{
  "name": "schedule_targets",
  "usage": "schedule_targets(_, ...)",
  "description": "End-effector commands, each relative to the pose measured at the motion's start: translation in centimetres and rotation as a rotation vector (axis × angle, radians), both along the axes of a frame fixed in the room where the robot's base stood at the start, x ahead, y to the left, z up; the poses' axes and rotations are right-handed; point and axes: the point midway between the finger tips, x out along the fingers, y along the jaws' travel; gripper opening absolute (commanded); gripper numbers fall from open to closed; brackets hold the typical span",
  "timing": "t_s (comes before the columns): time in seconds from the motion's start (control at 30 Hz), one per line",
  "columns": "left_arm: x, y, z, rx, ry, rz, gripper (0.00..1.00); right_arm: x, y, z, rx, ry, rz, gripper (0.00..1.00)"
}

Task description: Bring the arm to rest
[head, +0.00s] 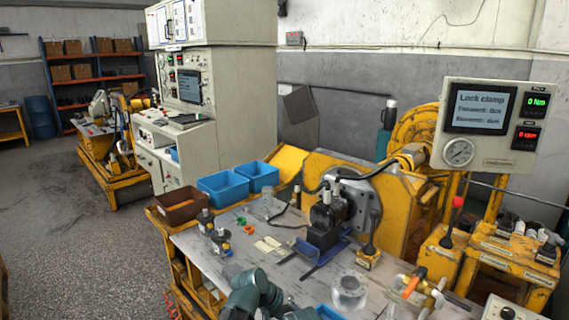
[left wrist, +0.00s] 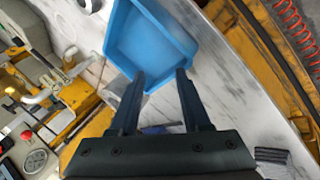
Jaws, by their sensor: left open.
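My left gripper (left wrist: 159,75) is open, its two dark fingers apart with nothing between them. In the left wrist view it is above the near end of an empty blue tray (left wrist: 150,35); I cannot tell the height. In the head view my teal left arm shows at the bottom edge, over the front of the bench, and its fingertips are hidden. The dark hydraulic motor (head: 331,208) stands on the bench against the round grey plate of the yellow rig (head: 405,210). My right gripper is in neither view.
A red-knobbed lever (head: 457,205) and a display panel (head: 487,125) stand at right. Open floor lies at left.

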Motion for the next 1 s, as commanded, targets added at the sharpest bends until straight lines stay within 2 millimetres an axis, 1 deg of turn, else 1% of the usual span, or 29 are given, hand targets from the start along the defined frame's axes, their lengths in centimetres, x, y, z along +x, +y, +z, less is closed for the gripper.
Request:
schedule_targets(0.03,-3.0,0.5,2.1,0.077,0.017,-0.050,0.47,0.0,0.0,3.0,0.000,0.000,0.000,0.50)
schedule_targets(0.1,-6.1,1.7,2.9,0.191,0.044,-0.113,0.47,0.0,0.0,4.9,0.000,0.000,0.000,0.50)
schedule_targets(0.2,-10.1,3.8,4.3,0.350,0.083,-0.192,0.47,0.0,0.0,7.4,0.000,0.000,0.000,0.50)
schedule_targets(0.3,-13.1,5.9,5.8,0.484,0.115,-0.250,0.47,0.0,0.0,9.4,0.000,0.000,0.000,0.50)
schedule_targets(0.4,-15.1,7.6,7.0,0.583,0.141,-0.286,0.47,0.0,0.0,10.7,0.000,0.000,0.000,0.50)
schedule_targets(0.5,-16.3,8.6,7.7,0.646,0.157,-0.306,0.47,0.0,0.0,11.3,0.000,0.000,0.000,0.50)
schedule_targets(0.6,-16.7,9.2,8.0,0.677,0.164,-0.315,0.47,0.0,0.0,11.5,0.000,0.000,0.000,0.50)
schedule_targets(1.0,-16.7,9.3,7.8,0.682,0.166,-0.316,0.47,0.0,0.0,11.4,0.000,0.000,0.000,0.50)
